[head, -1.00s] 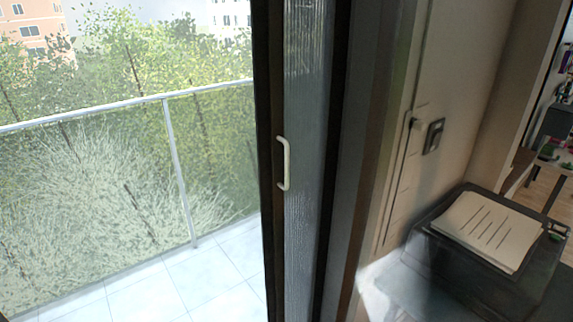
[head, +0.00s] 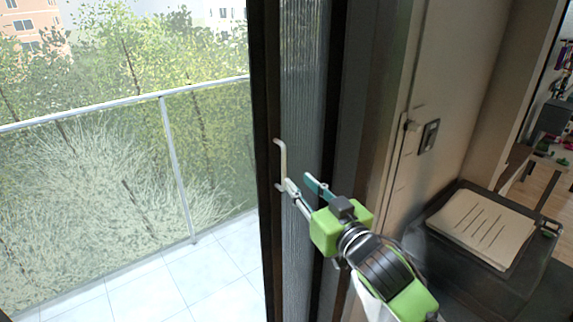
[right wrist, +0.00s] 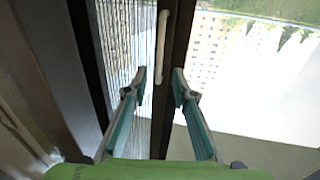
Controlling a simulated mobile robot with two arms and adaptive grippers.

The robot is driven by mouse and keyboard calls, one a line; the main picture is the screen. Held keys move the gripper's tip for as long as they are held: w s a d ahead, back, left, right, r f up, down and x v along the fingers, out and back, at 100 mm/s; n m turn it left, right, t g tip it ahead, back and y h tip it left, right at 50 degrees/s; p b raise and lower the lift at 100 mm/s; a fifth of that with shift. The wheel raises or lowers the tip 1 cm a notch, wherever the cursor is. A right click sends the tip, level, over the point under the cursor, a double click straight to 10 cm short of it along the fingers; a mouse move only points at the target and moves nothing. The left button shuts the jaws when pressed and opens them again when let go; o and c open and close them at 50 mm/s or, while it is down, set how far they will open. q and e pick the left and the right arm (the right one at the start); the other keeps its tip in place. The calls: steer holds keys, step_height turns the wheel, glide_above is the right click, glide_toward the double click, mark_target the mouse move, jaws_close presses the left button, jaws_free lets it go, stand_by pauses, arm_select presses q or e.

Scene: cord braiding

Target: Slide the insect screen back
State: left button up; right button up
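The insect screen (head: 303,90) is a narrow, grey, finely ribbed strip beside a dark frame, bunched at the right of the balcony opening. It also shows in the right wrist view (right wrist: 125,45). A pale upright handle (head: 283,163) sits on its dark edge bar, and the handle shows in the right wrist view (right wrist: 161,45). My right gripper (head: 300,183) is open, with its fingertips near the handle's lower end. In the right wrist view my right gripper (right wrist: 159,85) has its fingers apart, one on each side of the handle's line. Contact cannot be told. My left gripper is not in view.
The balcony with its tiled floor (head: 215,265) and glass railing (head: 172,150) lies open at the left. A wall with a door latch (head: 429,136) is at the right. A dark box with papers (head: 482,228) stands at the lower right.

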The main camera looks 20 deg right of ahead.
mark_target(285, 167)
steer(key=w, duration=0.2)
steer(key=w+p, duration=0.1)
steer(key=w, duration=0.2)
steer(key=w+a+p, duration=0.1)
steer(key=w, duration=0.2)
steer(key=shift+a, duration=0.1)
steer(key=shift+s, duration=0.1)
jaws_close()
